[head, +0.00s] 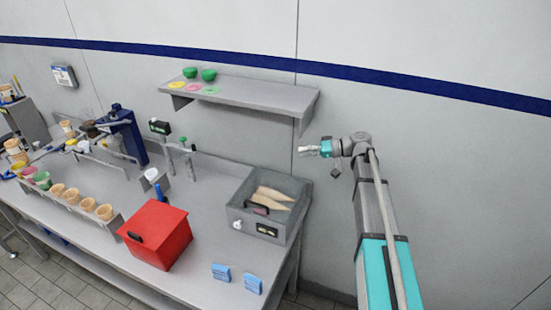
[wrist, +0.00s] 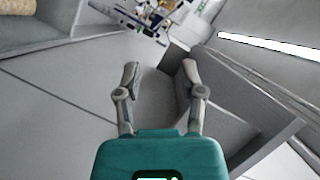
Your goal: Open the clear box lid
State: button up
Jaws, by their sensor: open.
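The clear box (head: 235,213) stands at the right end of the steel table, with long tan cones (head: 272,195) inside. Its see-through lid appears closed, with a dark handle (head: 257,209) on top. A corner of the box (wrist: 62,20) and a bit of tan cone (wrist: 15,7) show at the upper left of the wrist view. My gripper (head: 306,150) is up and to the right of the box, near the shelf's right end, apart from the lid. In the wrist view my gripper (wrist: 160,73) has its fingers spread with nothing between them.
A wall shelf (head: 250,95) with green bowls (head: 209,75) is just left of my gripper; its underside and bracket (wrist: 240,110) fill the right of the wrist view. A red box (head: 157,235), blue blocks (head: 221,272) and a row of cups (head: 73,195) occupy the table (head: 210,225).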

jog(key=b+x, duration=0.2)
jog(key=x, duration=0.8)
jog(key=shift+a, duration=0.4)
jog(key=shift+f, duration=0.1)
grip_shut()
grip_release()
